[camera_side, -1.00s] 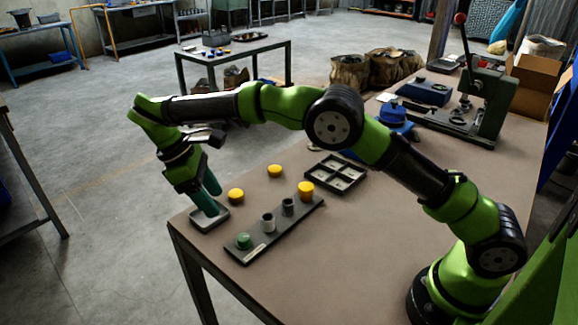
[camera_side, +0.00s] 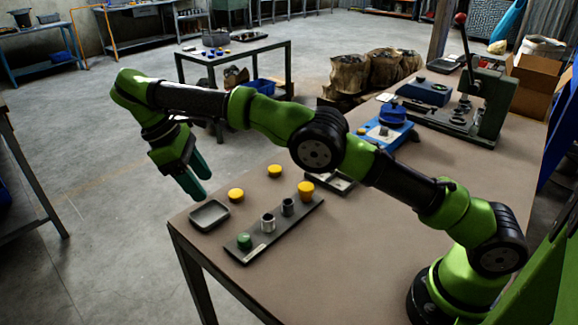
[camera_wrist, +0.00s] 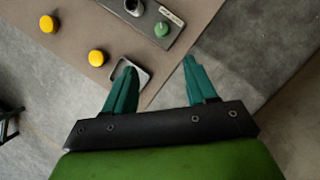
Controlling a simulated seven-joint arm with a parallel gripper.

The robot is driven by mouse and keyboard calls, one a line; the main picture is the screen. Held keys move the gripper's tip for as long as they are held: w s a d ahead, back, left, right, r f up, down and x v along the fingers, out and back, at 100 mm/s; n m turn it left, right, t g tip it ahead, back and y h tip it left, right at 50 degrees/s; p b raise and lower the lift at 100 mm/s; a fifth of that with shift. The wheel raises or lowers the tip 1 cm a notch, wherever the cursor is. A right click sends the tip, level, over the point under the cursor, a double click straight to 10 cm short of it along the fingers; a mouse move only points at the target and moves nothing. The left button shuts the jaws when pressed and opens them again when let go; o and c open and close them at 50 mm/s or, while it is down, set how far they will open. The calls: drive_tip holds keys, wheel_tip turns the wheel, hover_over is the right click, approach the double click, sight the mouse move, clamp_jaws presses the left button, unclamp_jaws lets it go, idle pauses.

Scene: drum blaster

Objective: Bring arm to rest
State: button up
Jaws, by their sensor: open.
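My green arm ends in my gripper (camera_side: 204,187), which hangs in the air over the table's far left corner, above and a little left of the small grey tray (camera_side: 209,215). In the wrist view the two teal fingers of my gripper (camera_wrist: 160,64) are spread apart with nothing between them. The tray (camera_wrist: 131,73) looks empty in both views, partly covered by one finger in the wrist view.
A dark rack (camera_side: 262,250) holds a green-topped piece (camera_side: 244,241), two grey cylinders and a yellow-topped piece (camera_side: 306,190). Two yellow caps (camera_side: 236,195) (camera_side: 275,171) lie loose. A blue device (camera_side: 388,130) and a lever press (camera_side: 488,100) stand farther back. Free table lies front right.

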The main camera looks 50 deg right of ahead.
drive_tip(key=s+d+r+m+t+y, duration=0.25)
drive_tip(key=s+d+m, duration=0.25)
drive_tip(key=d, duration=0.4)
drive_tip(key=s+d+r+m+t+y, duration=0.1)
drive_tip(key=s+d+m+t, duration=0.3)
drive_tip(key=s, duration=0.5)
drive_tip(key=s+d+r+m+t+y, duration=0.1)
drive_tip(key=s+d+r+m+t, duration=0.2)
drive_tip(key=s, duration=0.7)
drive_tip(key=shift+s+d+r+m+t+y, duration=0.15)
drive_tip(key=shift+s+d+m+t+y, duration=0.05)
drive_tip(key=shift+d+m+t+y, duration=0.2)
